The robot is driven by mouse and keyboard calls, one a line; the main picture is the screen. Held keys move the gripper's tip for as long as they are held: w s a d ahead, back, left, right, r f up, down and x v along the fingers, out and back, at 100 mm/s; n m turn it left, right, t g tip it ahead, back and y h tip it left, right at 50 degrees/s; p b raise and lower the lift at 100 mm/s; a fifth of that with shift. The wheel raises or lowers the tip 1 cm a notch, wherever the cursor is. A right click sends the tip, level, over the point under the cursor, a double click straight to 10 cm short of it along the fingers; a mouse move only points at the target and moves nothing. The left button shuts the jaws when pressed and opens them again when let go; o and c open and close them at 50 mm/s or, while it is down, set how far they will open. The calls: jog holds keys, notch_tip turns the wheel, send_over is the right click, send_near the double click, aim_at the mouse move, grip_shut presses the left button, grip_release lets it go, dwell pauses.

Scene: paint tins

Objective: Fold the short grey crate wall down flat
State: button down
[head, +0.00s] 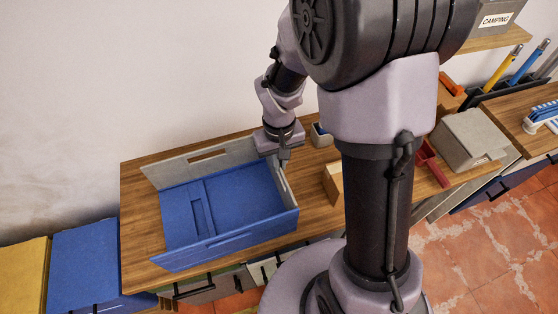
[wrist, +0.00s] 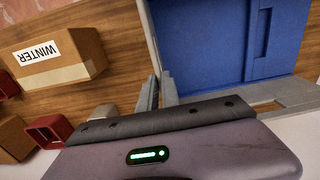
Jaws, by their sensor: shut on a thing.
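The crate (head: 228,243) stands on the wooden worktop, with a blue front and a blue panel with a slot lying flat inside. Its short grey wall (head: 283,182) is at the right end and looks upright, seen nearly edge-on in the wrist view (wrist: 149,32). The long grey wall (head: 180,167), with a hand slot, stands along the back; part of it shows in the wrist view (wrist: 288,98). My gripper (head: 284,156) is shut on the short grey wall near its back end; its fingers (wrist: 160,92) straddle the wall's top edge.
Right of the crate, a cardboard box marked WINTER (wrist: 62,60) stands on the worktop, also seen in the head view (head: 333,182). Red items (head: 430,163) and a grey box (head: 468,139) lie further right. The white wall is close behind.

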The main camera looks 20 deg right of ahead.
jog(key=shift+a, duration=0.1)
dwell(0.7)
jog(key=a+h+b, duration=0.1)
jog(key=a, duration=0.1)
jog(key=h+b, duration=0.5)
jog(key=h, duration=0.6)
send_over(232, 206)
jog(key=f, duration=1)
jog(key=shift+d+f, duration=0.15)
jog(key=shift+d, duration=0.25)
jog(key=shift+a+f, duration=0.25)
jog(key=shift+f, duration=0.45)
jog(key=shift+a+f+h, duration=0.15)
jog(key=shift+f+h, duration=0.45)
jog(key=shift+h, duration=0.1)
jog(key=c, duration=1.8)
grip_release()
